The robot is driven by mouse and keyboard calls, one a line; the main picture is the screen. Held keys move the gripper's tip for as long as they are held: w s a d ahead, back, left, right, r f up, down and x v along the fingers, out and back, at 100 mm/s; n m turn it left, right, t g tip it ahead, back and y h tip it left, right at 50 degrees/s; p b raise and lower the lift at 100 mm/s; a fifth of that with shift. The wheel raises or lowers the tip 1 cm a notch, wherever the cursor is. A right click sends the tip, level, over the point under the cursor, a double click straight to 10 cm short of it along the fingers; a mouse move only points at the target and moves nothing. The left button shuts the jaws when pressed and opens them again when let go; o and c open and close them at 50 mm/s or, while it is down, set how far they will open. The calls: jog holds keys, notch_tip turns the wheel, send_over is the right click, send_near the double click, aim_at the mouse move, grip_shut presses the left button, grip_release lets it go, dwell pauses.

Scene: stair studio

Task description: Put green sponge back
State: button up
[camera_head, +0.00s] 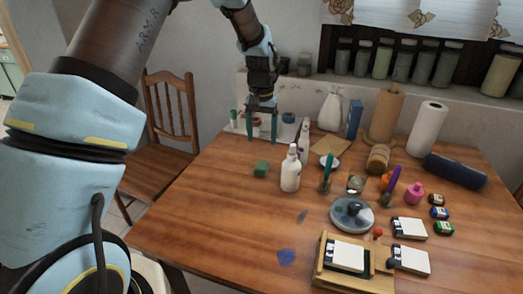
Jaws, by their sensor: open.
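A small green block, which looks like the green sponge (261,169), lies on the wooden table near its back left, left of a white bottle. My gripper (262,138) is open, with its two teal fingers pointing down and apart. It is above and behind the green block in the picture, in front of a white tray (240,130) at the table's back left edge. I see nothing between the fingers. The tray holds several small things, including a green and a red-topped one; the gripper hides part of it.
A white bottle (291,172) stands just right of the green block, with a spray bottle (304,141) behind. Jars, paint pots, a round palette (352,213) and a wooden box (330,276) fill the right. The table's front left is mostly clear. A chair (165,130) stands left.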

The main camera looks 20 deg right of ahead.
jog(key=shift+r, duration=0.4)
jog(key=a+r+n, duration=0.2)
jog(key=a+r, duration=0.1)
jog(key=a, duration=0.8)
jog(key=a+r+n, duration=0.2)
jog(key=a, duration=0.9)
jog(key=s+a+n+t, duration=0.1)
jog(key=s+a+n, duration=0.2)
jog(key=s+a, duration=0.7)
jog(key=a, duration=0.4)
jog(key=shift+s+a+r+t, duration=0.25)
jog(key=shift+s+r+t, duration=0.05)
jog(key=shift+s+r, duration=0.1)
